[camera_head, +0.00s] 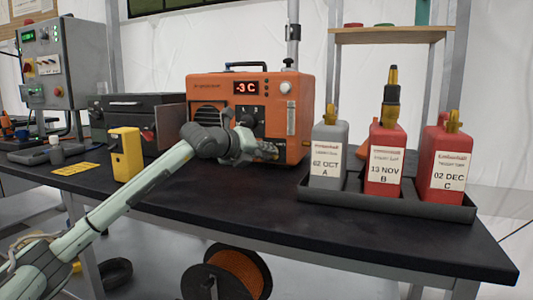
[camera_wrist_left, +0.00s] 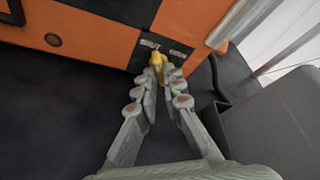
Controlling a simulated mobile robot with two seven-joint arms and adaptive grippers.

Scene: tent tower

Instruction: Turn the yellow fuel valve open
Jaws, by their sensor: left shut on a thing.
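The orange heater (camera_head: 205,88) stands on the black table with a display reading -3 C. In the left wrist view, the yellow fuel valve (camera_wrist_left: 157,58) sits low on the heater's orange front (camera_wrist_left: 105,32), below a small dark label plate. My left gripper (camera_wrist_left: 162,72) is shut on the valve, its fingertips on either side of it. In the head view, my left gripper (camera_head: 268,151) is at the lower right of the heater's front and the valve is hidden there. My right gripper is not in view.
A black tray (camera_head: 430,207) to the right holds a grey can (camera_head: 328,140) and two red cans (camera_head: 384,145). A yellow box (camera_head: 126,154) stands left of my arm. A grey control box (camera_head: 52,62) is at the back left. The table's front right is clear.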

